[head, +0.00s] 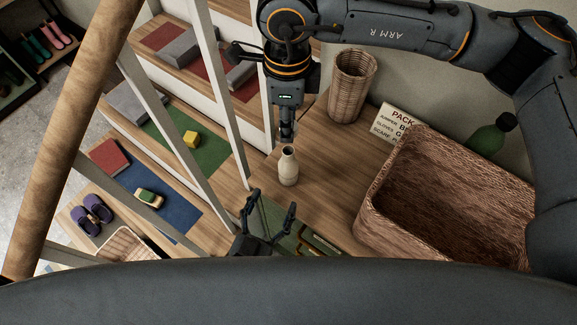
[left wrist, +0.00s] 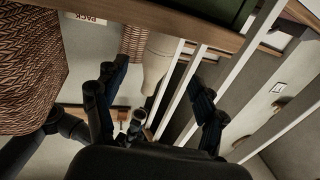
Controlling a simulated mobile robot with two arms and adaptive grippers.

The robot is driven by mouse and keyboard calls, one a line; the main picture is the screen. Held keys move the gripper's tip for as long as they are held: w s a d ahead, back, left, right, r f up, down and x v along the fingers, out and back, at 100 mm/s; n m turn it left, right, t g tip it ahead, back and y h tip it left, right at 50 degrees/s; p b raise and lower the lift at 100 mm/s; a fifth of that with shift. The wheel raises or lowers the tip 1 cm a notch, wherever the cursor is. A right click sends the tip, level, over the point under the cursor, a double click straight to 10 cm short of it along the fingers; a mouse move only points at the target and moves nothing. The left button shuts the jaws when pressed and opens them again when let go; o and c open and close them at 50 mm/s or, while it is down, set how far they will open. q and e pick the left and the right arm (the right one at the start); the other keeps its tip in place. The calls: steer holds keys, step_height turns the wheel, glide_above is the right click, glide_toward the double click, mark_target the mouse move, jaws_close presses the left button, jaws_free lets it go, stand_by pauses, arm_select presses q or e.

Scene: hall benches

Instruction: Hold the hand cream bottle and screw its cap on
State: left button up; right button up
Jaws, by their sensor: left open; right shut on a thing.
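The cream-coloured hand cream bottle (head: 289,168) stands upright on the wooden bench in the head view, its narrow neck upward. It also shows in the left wrist view (left wrist: 158,62), between and beyond the fingers. My right gripper (head: 287,136) points straight down just above the bottle's neck, shut on the cap, which is mostly hidden by the fingers. I cannot tell whether the cap touches the neck. My left gripper (head: 268,208) is open and empty, below and left of the bottle in the head view, apart from it. Its spread fingers show in the left wrist view (left wrist: 152,88).
A large wicker basket (head: 375,205) stands right of the bottle. A tall woven basket (head: 353,85), a sign (head: 398,118) and a green bottle (head: 489,136) are behind. White posts (head: 219,90) rise at the left.

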arm_select(q)
steer(key=x, duration=0.9)
steer(key=shift+w, duration=0.15)
jaws_close()
arm_select(e)
glide_above(287, 150)
steer(key=shift+f, duration=2.5)
